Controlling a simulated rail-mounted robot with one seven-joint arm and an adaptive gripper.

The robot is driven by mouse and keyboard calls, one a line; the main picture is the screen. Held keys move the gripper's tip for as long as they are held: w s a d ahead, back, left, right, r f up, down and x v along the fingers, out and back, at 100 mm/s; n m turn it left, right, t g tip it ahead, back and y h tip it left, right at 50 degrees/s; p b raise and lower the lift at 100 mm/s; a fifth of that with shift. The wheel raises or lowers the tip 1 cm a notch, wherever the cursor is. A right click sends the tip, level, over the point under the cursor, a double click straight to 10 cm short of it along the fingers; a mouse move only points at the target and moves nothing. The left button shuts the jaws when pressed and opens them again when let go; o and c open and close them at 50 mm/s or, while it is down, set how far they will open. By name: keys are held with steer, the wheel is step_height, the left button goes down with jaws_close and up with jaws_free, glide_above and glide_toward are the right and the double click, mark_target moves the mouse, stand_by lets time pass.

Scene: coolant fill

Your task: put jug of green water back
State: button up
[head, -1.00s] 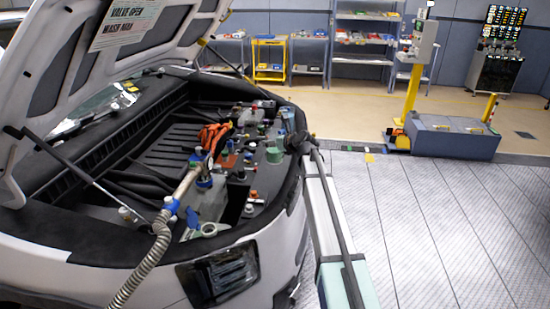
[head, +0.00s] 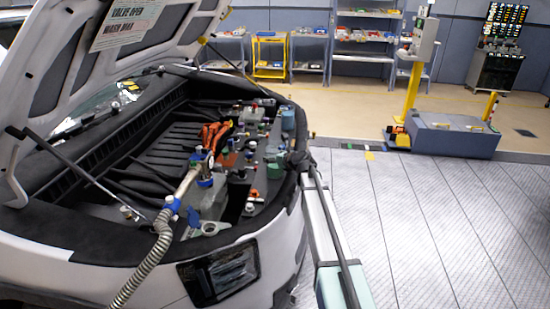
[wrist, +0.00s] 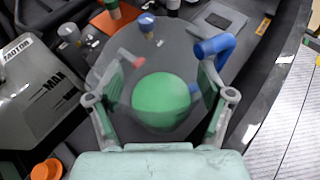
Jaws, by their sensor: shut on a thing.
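My gripper (wrist: 160,95) is in the wrist view with its two pale green fingers spread around a rounded green body, which I take to be the jug of green water (wrist: 162,103). The fingers are shut on its sides. Its lower part and base are hidden, so I cannot tell whether it touches what is below. In the head view my gripper (head: 274,170) is over the right side of the open engine bay (head: 170,150), small and partly hidden by my dark wrist; the jug is not clear there.
A blue elbow pipe (wrist: 213,46) stands close to the right finger. A grey box with lettering (wrist: 38,90) is at left, and an orange cap (wrist: 46,170) at lower left. A ribbed hose (head: 145,268) crosses the car's front. Open floor (head: 430,220) lies at right.

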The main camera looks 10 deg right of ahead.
steer(key=o, duration=1.5)
steer(key=shift+f, duration=0.15)
steer(key=shift+o, duration=0.2)
steer(key=shift+r, duration=0.2)
steer(key=b+v, duration=0.2)
steer(key=v, duration=1)
